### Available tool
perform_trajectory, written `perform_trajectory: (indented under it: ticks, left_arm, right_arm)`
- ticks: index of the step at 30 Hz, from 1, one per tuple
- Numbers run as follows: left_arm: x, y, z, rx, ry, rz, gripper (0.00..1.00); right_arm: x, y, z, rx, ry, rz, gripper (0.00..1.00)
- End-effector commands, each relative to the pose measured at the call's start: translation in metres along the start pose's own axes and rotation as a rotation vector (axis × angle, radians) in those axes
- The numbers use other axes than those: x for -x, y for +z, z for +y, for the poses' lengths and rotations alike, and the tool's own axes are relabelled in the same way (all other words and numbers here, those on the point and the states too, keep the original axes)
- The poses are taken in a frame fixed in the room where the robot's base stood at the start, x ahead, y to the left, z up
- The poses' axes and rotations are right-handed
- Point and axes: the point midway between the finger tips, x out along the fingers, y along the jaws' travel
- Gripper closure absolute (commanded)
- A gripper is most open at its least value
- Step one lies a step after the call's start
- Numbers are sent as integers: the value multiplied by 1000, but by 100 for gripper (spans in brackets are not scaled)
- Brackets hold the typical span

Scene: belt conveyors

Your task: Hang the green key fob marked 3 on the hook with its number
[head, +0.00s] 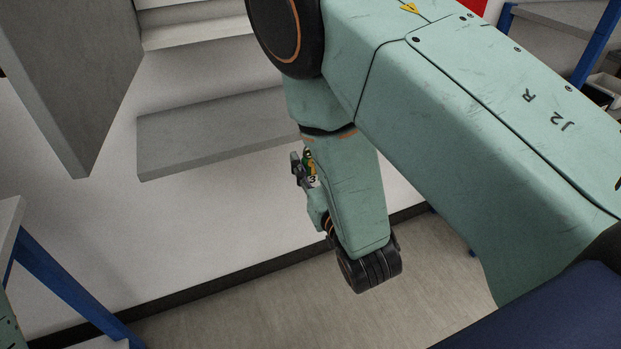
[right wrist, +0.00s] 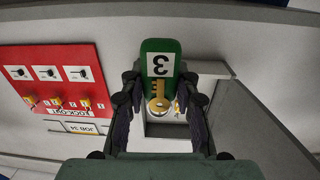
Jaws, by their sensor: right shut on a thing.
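The green key fob (right wrist: 158,48) has a white label with a black 3, upside down in the right wrist view. A gold key (right wrist: 158,97) shows with it. My right gripper (right wrist: 160,92) is shut on the fob, one finger at each side. In the head view, my right gripper (head: 298,169) is small and partly hidden by my arm, with a bit of the green fob (head: 309,163) showing. My left gripper is out of view.
A grey ledge (head: 215,131) juts from the pale wall behind my right gripper, and a grey panel (head: 75,70) stands at upper left. A blue-legged bench (head: 65,285) is at lower left. A small sign (right wrist: 82,129) is beside the red board.

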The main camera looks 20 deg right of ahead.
Motion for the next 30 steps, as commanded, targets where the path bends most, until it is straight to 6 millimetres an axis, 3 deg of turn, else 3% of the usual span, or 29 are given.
perform_trajectory:
  ticks: [1,15,30]
  left_arm:
    - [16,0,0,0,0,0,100]
    - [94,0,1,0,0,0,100]
    - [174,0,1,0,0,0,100]
  right_arm:
    - [-6,-24,1,-2,2,6,99]
    - [-52,-166,0,-10,1,5,99]
    - [-82,-323,0,-1,-18,2,99]
